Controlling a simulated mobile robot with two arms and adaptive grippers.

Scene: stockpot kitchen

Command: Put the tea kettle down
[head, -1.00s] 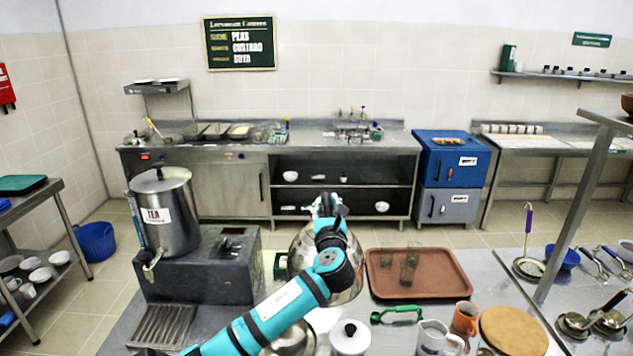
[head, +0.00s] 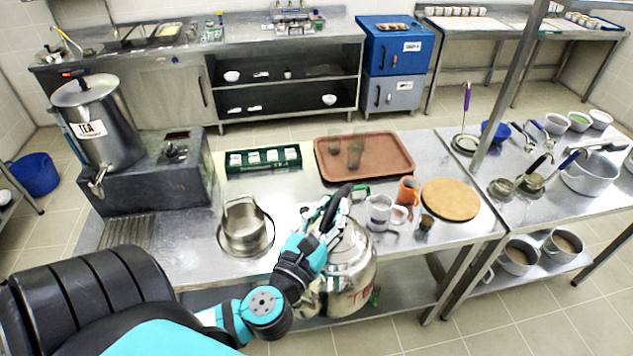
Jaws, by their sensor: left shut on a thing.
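The tea kettle (head: 352,262) is a shiny steel pot with red lettering low on its side and a dark arched handle on top. It shows at the lower middle of the head view. My left gripper (head: 328,218) is shut on the kettle's handle. The kettle hangs about upright at the counter's front edge and overlaps it in the picture. I cannot tell whether its base touches anything. My left arm hides part of its left side. My right gripper is out of view.
On the steel counter (head: 285,200) stand an open steel pot (head: 245,228), a green rack (head: 262,172), a brown tray (head: 398,160) with glasses, mugs (head: 381,213) and a round wooden board (head: 450,199). A tea urn (head: 110,135) stands at left. Bare counter lies between pot and tray.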

